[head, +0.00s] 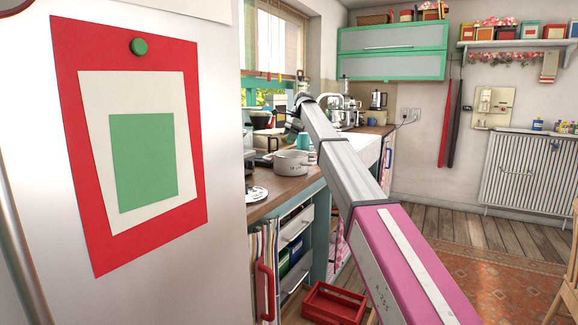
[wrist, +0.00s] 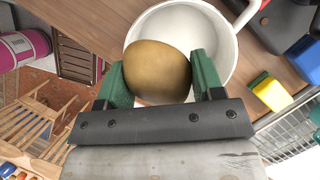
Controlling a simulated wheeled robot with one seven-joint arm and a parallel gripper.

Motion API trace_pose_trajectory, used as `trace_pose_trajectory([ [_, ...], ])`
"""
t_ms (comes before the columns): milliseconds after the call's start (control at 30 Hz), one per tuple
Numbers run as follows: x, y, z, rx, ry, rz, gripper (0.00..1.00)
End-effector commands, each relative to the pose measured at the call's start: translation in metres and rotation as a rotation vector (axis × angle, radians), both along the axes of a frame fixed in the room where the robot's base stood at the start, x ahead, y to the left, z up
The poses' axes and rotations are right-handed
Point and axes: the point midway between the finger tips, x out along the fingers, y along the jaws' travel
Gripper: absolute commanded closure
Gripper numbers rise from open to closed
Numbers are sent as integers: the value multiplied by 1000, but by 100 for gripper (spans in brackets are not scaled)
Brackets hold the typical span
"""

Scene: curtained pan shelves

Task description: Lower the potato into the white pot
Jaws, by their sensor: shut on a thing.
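The potato (wrist: 158,72) is a brownish-yellow lump between the green fingers of my gripper (wrist: 160,80) in the wrist view. My gripper is shut on it. The white pot (wrist: 216,25) is just beyond the potato in the wrist view, its open mouth partly hidden by the potato and a finger. The potato overlaps the near side of the pot's mouth; its height above the rim I cannot tell. In the head view the white pot (head: 291,163) stands on the wooden counter, left of my arm. The potato is not distinguishable there.
The wooden counter (head: 262,207) has a white disc (head: 256,194) near its front edge. A yellow sponge (wrist: 271,92) lies right of the pot in the wrist view. A fridge side with a red-framed sheet (head: 80,150) fills the left. A red crate (head: 333,303) sits on the floor.

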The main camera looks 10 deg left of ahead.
Motion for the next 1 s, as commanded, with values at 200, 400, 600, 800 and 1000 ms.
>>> trace_pose_trajectory([
  [200,0,0,-10,0,0,0,65],
  [400,0,0,-18,0,1,0,65],
  [600,0,0,-27,-1,1,-1,65],
  [800,0,0,-35,0,1,0,65],
  [1000,0,0,-44,0,0,0,65],
])
